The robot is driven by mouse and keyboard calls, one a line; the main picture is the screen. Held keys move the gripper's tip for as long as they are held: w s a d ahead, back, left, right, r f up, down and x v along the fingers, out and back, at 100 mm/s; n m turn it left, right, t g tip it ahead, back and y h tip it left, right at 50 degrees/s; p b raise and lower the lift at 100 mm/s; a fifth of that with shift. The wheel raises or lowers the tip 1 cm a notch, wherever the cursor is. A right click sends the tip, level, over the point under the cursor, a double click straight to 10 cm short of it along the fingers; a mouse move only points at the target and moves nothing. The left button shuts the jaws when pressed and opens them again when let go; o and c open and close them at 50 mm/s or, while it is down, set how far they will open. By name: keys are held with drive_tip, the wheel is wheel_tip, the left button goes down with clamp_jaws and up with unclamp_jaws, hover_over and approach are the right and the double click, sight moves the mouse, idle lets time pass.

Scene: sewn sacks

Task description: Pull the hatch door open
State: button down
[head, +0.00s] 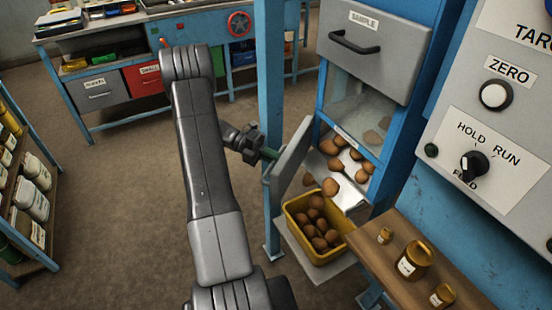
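The grey hatch door (290,161) stands swung outward to the left of the chute opening, hinged on the blue machine frame. A green handle (269,153) sticks out from its left face. My gripper (260,149) is at this handle and appears shut on it; the fingertips are small and partly hidden. Brown potatoes (333,187) lie on the pale metal chute (349,194) in the opening. More potatoes lie in the yellow crate (296,236) below the chute.
A wooden shelf (380,257) with brass weights (414,260) is right of the crate. A blue post (271,60) stands behind the door. The grey SAMPLE drawer (366,50) is above. Open floor (125,190) lies to the left.

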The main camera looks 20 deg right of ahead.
drive_tip(key=c, duration=1.5)
unclamp_jaws()
drive_tip(key=shift+c, duration=0.2)
drive_tip(key=b+v, duration=0.1)
drive_tip(key=v, duration=1.3)
drive_tip(key=shift+f, duration=0.1)
